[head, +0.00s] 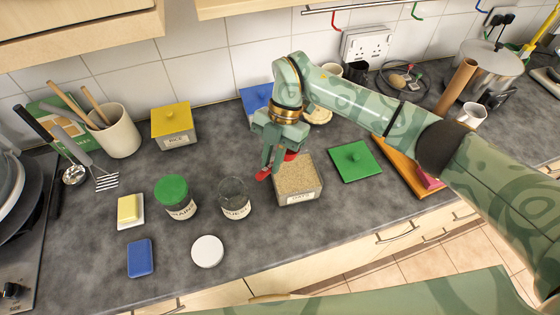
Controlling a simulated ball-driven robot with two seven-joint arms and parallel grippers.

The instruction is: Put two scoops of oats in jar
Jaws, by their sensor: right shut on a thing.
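The oats container (303,196) is a square tub, open and filled with tan oats, on the counter near the middle. Its green square lid (356,161) lies flat to its right. An open glass jar (234,198) with a white label stands to its left; I cannot make out anything inside. My right gripper (273,163) is shut on a small red thing (263,174), perhaps a scoop, over the tub's upper left edge. The gripper hides most of it, so I cannot tell if it holds oats. My left gripper is out of view.
A green-lidded jar (174,197), a white round lid (208,252), butter (131,209) and a blue sponge-like block (140,258) lie left. A yellow-lidded tub (174,126) and utensil pot (116,133) stand behind. The front counter below the oats is clear.

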